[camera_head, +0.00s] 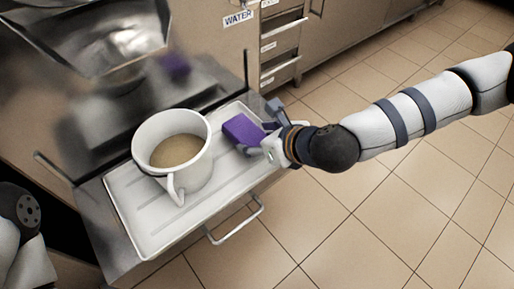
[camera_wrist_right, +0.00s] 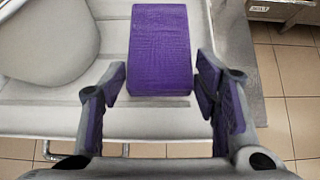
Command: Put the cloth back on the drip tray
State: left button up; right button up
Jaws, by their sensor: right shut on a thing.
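The purple cloth (camera_head: 243,129), a folded block, is at the right end of the white drip tray (camera_head: 147,236). I cannot tell if it rests on the tray or is just above it. My right gripper (camera_head: 262,129) reaches in from the right and is shut on the cloth. In the right wrist view the cloth (camera_wrist_right: 160,45) lies between the two fingers (camera_wrist_right: 161,80) and sticks out beyond them, over the ribbed tray. My left gripper is not in view; only part of my left arm shows at the lower left.
A white jug (camera_head: 190,185) with light brown liquid stands on the tray, left of the cloth, its handle toward the front. A steel machine with a chute (camera_head: 95,35) rises behind. A metal handle (camera_head: 236,222) sticks out at the tray's front. Tiled floor lies right.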

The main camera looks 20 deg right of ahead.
notch_tip(320, 180, down, 3)
jog(key=shift+w+f+b, duration=0.1)
jog(key=shift+f+b, duration=0.05)
jog(key=shift+b, duration=0.25)
jog(key=shift+f, duration=0.15)
jog(key=shift+c, duration=1)
jog(key=o, duration=1.2)
